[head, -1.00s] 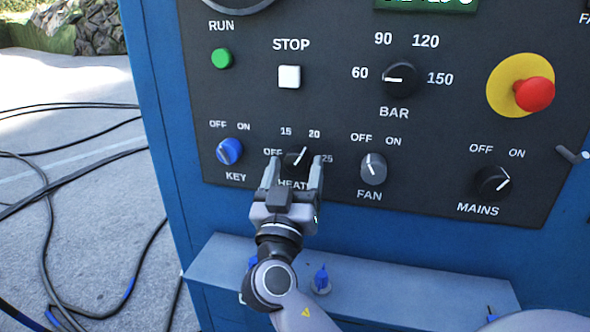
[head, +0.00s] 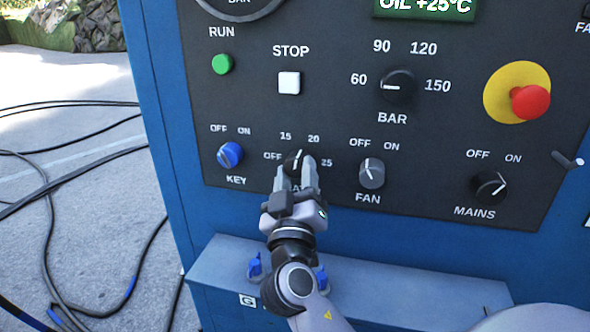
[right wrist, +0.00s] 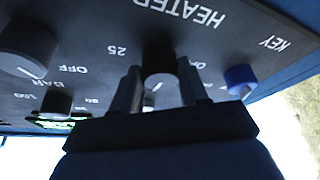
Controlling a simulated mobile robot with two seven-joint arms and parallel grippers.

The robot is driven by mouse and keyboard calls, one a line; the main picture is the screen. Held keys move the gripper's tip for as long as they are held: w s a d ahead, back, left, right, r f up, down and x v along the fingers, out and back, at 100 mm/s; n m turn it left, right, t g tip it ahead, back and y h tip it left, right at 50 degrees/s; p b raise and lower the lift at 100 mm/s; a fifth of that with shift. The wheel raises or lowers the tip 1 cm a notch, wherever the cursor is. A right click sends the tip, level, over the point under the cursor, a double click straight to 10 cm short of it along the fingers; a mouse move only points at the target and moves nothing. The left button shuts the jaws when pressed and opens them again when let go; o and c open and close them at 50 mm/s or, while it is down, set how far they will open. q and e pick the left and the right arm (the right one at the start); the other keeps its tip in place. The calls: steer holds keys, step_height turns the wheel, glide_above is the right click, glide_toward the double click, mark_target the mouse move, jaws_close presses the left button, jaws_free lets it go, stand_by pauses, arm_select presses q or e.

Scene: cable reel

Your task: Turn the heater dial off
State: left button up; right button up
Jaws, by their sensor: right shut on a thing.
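The heater dial (head: 295,157) is a small black knob with a white pointer line, low on the dark panel. Its scale reads OFF, 15, 20 and 25. The pointer tilts up and a little right, towards the 15 to 20 side, not at OFF. My right gripper (head: 295,168) is shut on the dial, with one finger on each side, and hides most of the HEATER label. In the right wrist view the dial (right wrist: 161,60) sits between the two fingers (right wrist: 158,88). My left gripper is not in view.
The blue key switch (head: 230,154) is close left of the dial and the grey fan knob (head: 372,173) close right. The mains knob (head: 490,186) and red emergency button (head: 530,101) are farther right. A blue ledge (head: 400,293) juts out below the panel.

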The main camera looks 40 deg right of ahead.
steer(key=n+y+p, duration=0.1)
steer(key=n, duration=0.1)
steer(key=n+p, duration=0.2)
steer(key=shift+s+d+r+y, duration=0.1)
steer(key=shift+d+r+y, duration=0.05)
steer(key=shift+r+y, duration=0.25)
steer(key=n+y+p, duration=0.1)
steer(key=n+p, duration=0.1)
steer(key=p, duration=0.1)
steer(key=shift+r+n, duration=0.1)
steer(key=shift+n, duration=0.3)
steer(key=shift+d+n+y+p, duration=0.1)
steer(key=shift+n+y+p, duration=0.5)
steer(key=shift+n+p, duration=0.95)
steer(key=o, duration=1.1)
steer(key=shift+f, duration=0.2)
steer(key=shift+c, duration=0.2)
